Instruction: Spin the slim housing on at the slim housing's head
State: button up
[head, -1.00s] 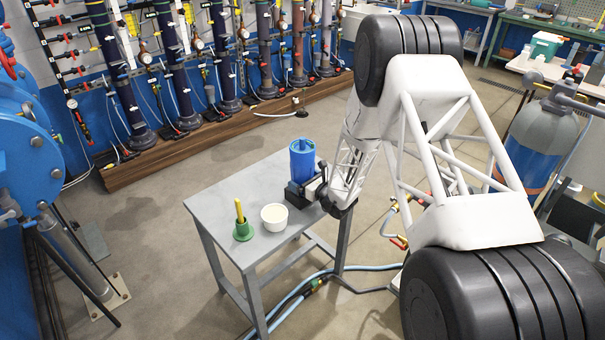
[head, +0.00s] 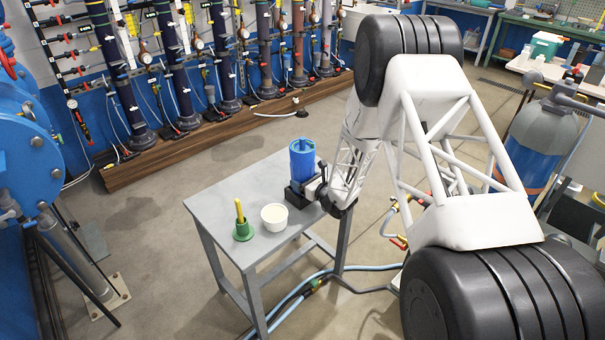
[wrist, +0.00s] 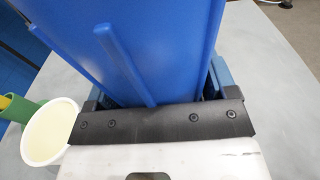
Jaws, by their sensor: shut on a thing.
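The blue housing (head: 302,162) is an upright cylinder with a small raised knob on top. It stands at the far right of the grey table (head: 222,202), over a dark block (head: 293,194). I cannot tell how the two join. My gripper (head: 318,184) comes in from the right, low on the housing. In the wrist view the housing (wrist: 180,40) fills the space between the fingers of my gripper (wrist: 158,92), which is shut on it. A straight blue rib runs along its side. The housing's lower end and any thread are hidden.
A white bowl (head: 274,217) stands in front of the housing, close to my gripper's left side in the wrist view (wrist: 50,138). A yellow rod in a green base (head: 243,230) stands left of it. The table's left part is bare.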

aim_at(303, 167)
jog(key=shift+r, duration=1.55)
jog(key=shift+w+r, duration=0.1)
jog(key=shift+r, duration=1.2)
